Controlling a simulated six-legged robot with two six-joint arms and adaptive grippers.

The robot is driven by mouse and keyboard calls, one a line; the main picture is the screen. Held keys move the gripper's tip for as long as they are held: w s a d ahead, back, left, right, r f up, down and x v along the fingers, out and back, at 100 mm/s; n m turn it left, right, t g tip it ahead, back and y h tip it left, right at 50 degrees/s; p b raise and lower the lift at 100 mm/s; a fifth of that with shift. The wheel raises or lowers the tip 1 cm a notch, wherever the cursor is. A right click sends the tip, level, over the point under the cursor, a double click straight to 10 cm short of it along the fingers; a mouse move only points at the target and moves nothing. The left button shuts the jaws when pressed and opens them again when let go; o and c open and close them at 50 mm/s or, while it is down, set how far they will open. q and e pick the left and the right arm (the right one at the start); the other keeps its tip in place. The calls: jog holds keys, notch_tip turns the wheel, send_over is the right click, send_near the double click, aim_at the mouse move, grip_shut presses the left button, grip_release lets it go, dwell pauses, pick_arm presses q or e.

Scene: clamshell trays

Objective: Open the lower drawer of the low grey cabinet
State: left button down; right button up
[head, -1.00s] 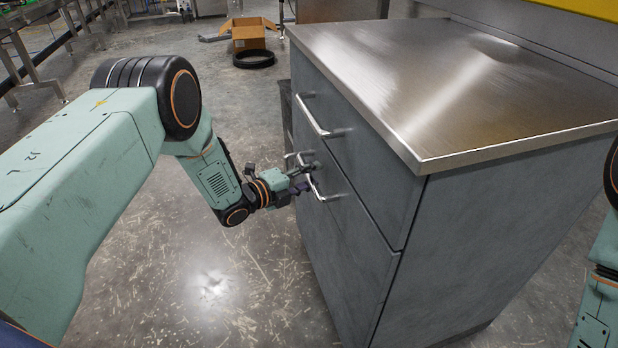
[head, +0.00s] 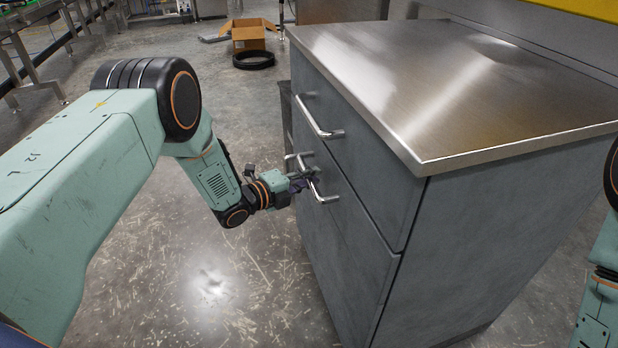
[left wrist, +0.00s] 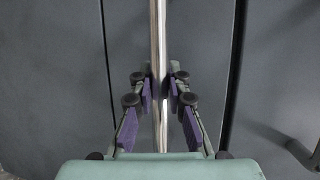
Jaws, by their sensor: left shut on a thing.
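The low grey cabinet (head: 490,230) stands right of centre in the head view. Its lower drawer (head: 345,222) has a curved metal bar handle (head: 329,198), and its front looks flush with the cabinet. My left gripper (head: 308,180) is at this handle. In the left wrist view the handle (left wrist: 158,40) runs upright between the purple-padded fingers (left wrist: 160,98), which are shut on it. The fingers and wrist hide part of the handle in the head view. My right gripper is not in view.
The upper drawer's handle (head: 318,122) sits just above my left gripper. The cabinet has a steel top (head: 450,80) with a projecting edge. An open cardboard box (head: 248,38) and a black ring (head: 254,60) lie at the back. The floor left of the cabinet is clear.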

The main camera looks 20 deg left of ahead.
pick_arm(q)
jog(key=s+a+p, duration=0.4)
jog(key=s+a, duration=0.5)
jog(key=a, duration=0.4)
jog(key=s+a+p, duration=0.5)
jog(key=s+a, duration=0.4)
jog(key=a, duration=0.5)
jog(key=shift+s, duration=0.15)
jog(key=c, duration=1.3)
grip_release()
jog(key=v, duration=1.2)
